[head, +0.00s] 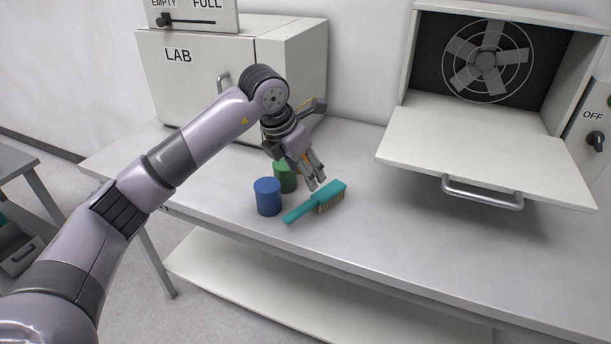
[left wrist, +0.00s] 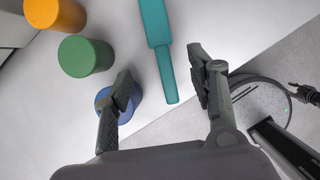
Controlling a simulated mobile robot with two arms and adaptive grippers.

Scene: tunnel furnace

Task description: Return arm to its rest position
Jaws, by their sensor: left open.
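My left gripper (head: 314,182) is open and empty above the table, near a teal brush (head: 333,196). In the left wrist view the brush (left wrist: 158,35) shows between and beyond the two spread fingers of the left gripper (left wrist: 162,66). The fingers look apart from the brush. A dark claw-like part (left wrist: 304,93) at the right edge of that view may be my right gripper; its jaws are too small to read. My left arm reaches across the table from the lower left in the head view.
A blue cylinder (head: 267,197), a green cylinder (head: 285,178) and an orange cylinder (left wrist: 55,13) stand near the brush on the table (head: 400,235). A LAB cabinet (head: 190,90) stands behind. A box with a fan and lowered door (head: 480,150) is at right. The table's front right is clear.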

